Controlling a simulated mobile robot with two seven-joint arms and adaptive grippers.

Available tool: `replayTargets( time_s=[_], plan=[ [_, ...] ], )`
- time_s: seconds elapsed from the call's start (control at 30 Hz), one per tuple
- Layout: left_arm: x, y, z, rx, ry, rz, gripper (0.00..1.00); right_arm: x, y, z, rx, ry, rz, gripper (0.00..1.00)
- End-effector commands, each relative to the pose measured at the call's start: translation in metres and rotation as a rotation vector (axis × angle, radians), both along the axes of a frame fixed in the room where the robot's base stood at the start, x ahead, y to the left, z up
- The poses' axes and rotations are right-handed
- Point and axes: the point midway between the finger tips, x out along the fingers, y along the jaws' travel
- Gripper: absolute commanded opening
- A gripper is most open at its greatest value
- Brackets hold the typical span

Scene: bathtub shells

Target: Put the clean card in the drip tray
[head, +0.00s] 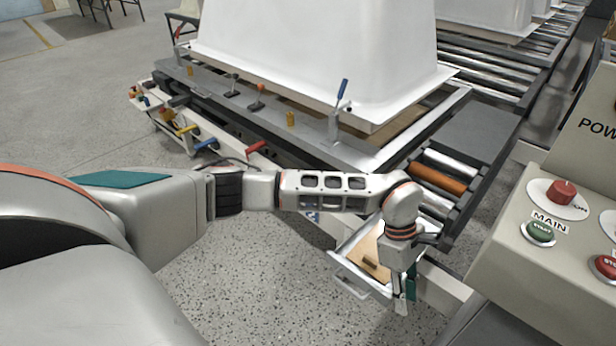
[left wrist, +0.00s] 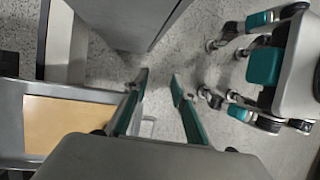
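The drip tray (head: 348,277) is a shallow pale metal tray on the side of the conveyor frame, at lower centre right in the head view. A flat tan sheet (head: 367,249) lies in it, with a small dark brown piece near its front edge. I cannot tell whether this sheet is the clean card. The tray (left wrist: 60,90) and the tan sheet (left wrist: 65,125) also show at left in the left wrist view. My left gripper (head: 405,300) points down beside the tray. In the left wrist view its fingers (left wrist: 159,82) are apart with nothing between them, over the floor. My right gripper is out of view.
A control panel (head: 560,240) with red and green buttons stands close on the right. White tub shells (head: 310,50) sit on the roller conveyor (head: 480,70) behind. Clamps and coloured handles line its near edge. Speckled floor (head: 260,280) lies open at lower left.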

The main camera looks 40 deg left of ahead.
Motion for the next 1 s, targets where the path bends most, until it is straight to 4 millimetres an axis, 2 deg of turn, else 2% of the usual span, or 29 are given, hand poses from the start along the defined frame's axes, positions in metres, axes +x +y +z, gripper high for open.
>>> replayTargets(
  time_s=[0.03, 0.1, 0.2, 0.33, 0.4, 0.5, 0.63, 0.77, 0.87, 1.0],
  plan=[
    [-0.033, -0.039, -0.007, -0.124, 0.067, 0.018, 0.26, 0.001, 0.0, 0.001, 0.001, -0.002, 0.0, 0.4],
    [-0.066, -0.082, 0.0, -0.283, 0.149, 0.07, 0.26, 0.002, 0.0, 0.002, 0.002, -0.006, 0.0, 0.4],
    [-0.099, -0.128, 0.02, -0.475, 0.263, 0.158, 0.26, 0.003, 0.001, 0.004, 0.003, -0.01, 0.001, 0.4],
    [-0.128, -0.169, 0.053, -0.692, 0.416, 0.293, 0.26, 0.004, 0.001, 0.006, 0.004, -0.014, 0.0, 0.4],
    [-0.138, -0.183, 0.073, -0.806, 0.508, 0.382, 0.26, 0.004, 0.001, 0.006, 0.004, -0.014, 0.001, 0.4],
    [-0.144, -0.196, 0.106, -0.976, 0.667, 0.544, 0.26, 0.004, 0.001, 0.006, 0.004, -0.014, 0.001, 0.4],
    [-0.135, -0.188, 0.141, -1.189, 0.902, 0.81, 0.26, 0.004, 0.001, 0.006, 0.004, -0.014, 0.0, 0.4],
    [-0.115, -0.155, 0.154, -1.36, 1.148, 1.114, 0.26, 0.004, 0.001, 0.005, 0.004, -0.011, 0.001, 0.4],
    [-0.102, -0.118, 0.144, -1.461, 1.341, 1.367, 0.26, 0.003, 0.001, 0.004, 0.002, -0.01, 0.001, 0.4],
    [-0.098, -0.056, 0.106, -1.554, 1.604, 1.745, 0.26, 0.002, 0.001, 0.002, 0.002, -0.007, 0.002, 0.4]
  ],
)
